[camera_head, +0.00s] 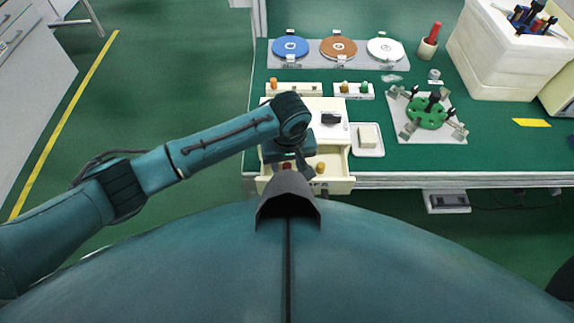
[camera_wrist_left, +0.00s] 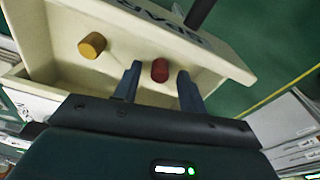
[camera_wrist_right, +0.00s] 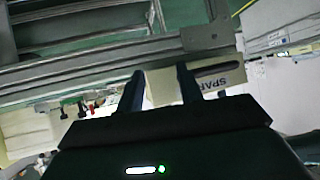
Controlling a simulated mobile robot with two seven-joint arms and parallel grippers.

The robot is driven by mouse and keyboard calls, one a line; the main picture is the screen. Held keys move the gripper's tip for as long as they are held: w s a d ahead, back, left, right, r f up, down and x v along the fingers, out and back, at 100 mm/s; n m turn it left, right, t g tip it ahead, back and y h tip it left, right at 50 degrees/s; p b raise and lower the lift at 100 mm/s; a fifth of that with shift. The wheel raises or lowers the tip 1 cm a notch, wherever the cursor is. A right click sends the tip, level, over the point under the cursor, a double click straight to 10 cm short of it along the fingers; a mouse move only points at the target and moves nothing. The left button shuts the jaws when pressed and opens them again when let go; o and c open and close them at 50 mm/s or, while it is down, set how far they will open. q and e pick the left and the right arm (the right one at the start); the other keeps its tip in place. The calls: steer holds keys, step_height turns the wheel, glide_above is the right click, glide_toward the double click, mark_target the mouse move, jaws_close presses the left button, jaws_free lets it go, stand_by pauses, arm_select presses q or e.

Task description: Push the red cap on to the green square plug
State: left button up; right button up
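The red cap (camera_wrist_left: 160,70) lies in the open drawer (camera_wrist_left: 58,30). In the head view the red cap (camera_head: 288,166) is partly hidden by my left gripper (camera_head: 291,163). In the left wrist view my left gripper (camera_wrist_left: 160,76) is open, one finger on each side of the red cap, with gaps showing; I cannot tell how far down the tips reach. A small green piece (camera_head: 364,87), likely the green square plug, stands in a white holder on the bench; its shape is too small to tell. My right gripper (camera_wrist_right: 160,78) is open and empty, away from the bench top.
A yellow-orange cap (camera_wrist_left: 92,45) lies in the same drawer. The drawer's walls surround both caps. On the bench are a white tray (camera_head: 367,150) with a block, a green fixture (camera_head: 428,113), coloured discs (camera_head: 290,47) and a pale box stack (camera_head: 497,60).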

arm_select(q)
jaws_close()
steer(key=shift+r, duration=0.1)
